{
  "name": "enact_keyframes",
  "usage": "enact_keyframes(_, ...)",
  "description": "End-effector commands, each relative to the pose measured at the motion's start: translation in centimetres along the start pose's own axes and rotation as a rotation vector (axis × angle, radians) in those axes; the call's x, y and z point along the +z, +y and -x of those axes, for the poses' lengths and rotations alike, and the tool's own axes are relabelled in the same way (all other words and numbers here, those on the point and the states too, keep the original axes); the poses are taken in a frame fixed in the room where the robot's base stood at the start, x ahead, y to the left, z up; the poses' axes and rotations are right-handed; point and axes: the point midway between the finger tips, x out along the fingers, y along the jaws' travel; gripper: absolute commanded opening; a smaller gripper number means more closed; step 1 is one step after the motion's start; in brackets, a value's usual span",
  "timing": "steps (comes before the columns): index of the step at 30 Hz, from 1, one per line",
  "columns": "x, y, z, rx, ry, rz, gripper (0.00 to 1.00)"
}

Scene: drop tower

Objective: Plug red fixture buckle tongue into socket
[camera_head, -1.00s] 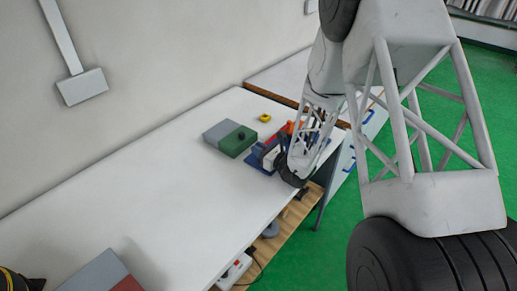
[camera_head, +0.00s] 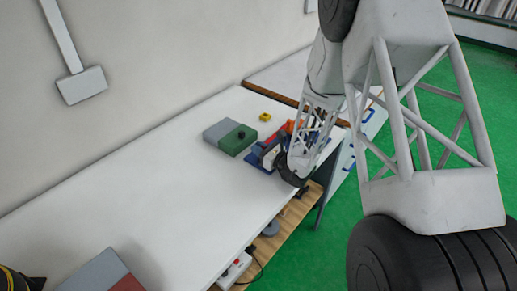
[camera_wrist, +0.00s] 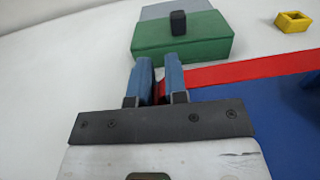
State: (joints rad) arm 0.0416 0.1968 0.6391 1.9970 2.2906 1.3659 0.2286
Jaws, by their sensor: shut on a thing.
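In the wrist view my gripper (camera_wrist: 159,58) has two blue fingers, shut on a narrow red and dark piece (camera_wrist: 159,88). That piece appears to be the red buckle tongue; most of it is hidden between the fingers. A blue board (camera_wrist: 255,120) with a red strip (camera_wrist: 250,68) along its far edge lies to the right of the fingers. I cannot make out the socket. In the head view my gripper is at the blue and red fixture (camera_head: 256,157) near the table's front edge, and my wrist hides part of it.
A grey and green block (camera_head: 231,143) with a black knob stands just left of the fixture; in the wrist view it is ahead of the fingers. A small yellow hollow block (camera_head: 265,117) lies behind. Another grey and red block (camera_head: 98,272) is at the near left. The white table between is clear.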

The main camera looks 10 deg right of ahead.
Motion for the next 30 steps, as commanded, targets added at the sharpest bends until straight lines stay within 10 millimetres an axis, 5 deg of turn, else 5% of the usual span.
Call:
enact_keyframes(5,-0.3,0.1,0.1,0.000,0.004,-0.004,0.01)
enact_keyframes(6,-0.3,0.1,0.1,-0.001,0.005,-0.004,0.17)
enact_keyframes(12,-0.4,0.1,0.1,-0.001,0.006,-0.005,0.44)
enact_keyframes(30,-0.7,0.1,2.1,-0.004,0.010,-0.009,0.44)
